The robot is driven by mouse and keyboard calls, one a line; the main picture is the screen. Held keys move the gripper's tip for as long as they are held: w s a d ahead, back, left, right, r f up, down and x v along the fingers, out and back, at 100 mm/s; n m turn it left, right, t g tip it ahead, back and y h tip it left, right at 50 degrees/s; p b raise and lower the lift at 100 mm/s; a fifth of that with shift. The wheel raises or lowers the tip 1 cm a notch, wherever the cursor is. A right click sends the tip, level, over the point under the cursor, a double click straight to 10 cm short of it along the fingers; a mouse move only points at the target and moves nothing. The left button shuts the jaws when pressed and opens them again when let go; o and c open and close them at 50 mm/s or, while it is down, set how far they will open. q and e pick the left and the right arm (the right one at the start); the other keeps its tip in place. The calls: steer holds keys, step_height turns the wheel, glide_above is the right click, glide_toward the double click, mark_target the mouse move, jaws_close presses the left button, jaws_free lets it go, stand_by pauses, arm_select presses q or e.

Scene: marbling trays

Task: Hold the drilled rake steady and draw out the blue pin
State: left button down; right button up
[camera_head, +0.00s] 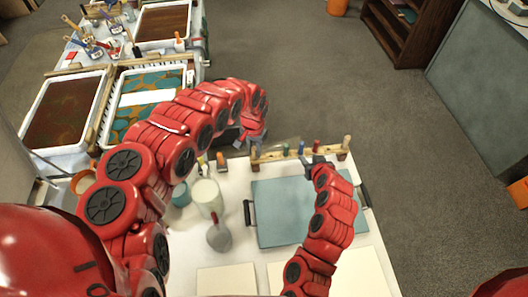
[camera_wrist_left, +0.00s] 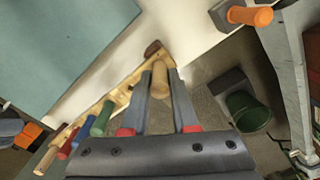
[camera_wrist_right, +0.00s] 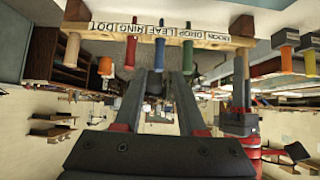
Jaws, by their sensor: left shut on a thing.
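The drilled rake (camera_head: 270,156) is a wooden bar at the far edge of the white table, with upright pins along it and a printed label strip facing my right wrist camera. The blue pin (camera_wrist_right: 159,48) stands between the red pin (camera_wrist_right: 131,50) and the green pin (camera_wrist_right: 188,58). My left gripper (camera_wrist_left: 160,75) is shut on the tan post (camera_wrist_left: 160,86) at the rake's left end. My right gripper (camera_wrist_right: 163,70) is open, its fingertips at the blue pin's end. Whether they touch it is unclear.
A teal mat (camera_head: 285,212) with dark handles lies in front of the rake. Marbling trays (camera_head: 97,122) are further left. Open floor lies beyond the table.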

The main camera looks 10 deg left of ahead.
mark_target(301, 147)
steer(key=s+f+h, duration=0.1)
steer(key=f, duration=0.1)
steer(key=s+a+f+m+h, duration=0.1)
steer(key=s+a+f+m+g, duration=0.1)
steer(key=f, duration=0.1)
steer(key=shift+f+h, duration=0.3)
steer(key=shift+h, duration=0.1)
steer(key=shift+s+f+m+t+h, duration=0.1)
steer(key=shift+m+t+h, duration=0.2)
steer(key=shift+m+h, duration=0.15)
steer(key=shift+a+r+m+t+h, duration=0.15)
steer(key=shift+r+m+t+h, duration=0.15)
steer(key=shift+m+h, duration=0.05)
step_height(301, 147, up, 4)
steer(key=w+a+m+t+h, duration=0.1)
steer(key=w+a+m+t, duration=0.1)
steer(key=t, duration=0.1)
steer(key=x, duration=1.1)
steer(key=shift+w+a, duration=0.1)
steer(key=shift+w, duration=0.15)
jaws_close()
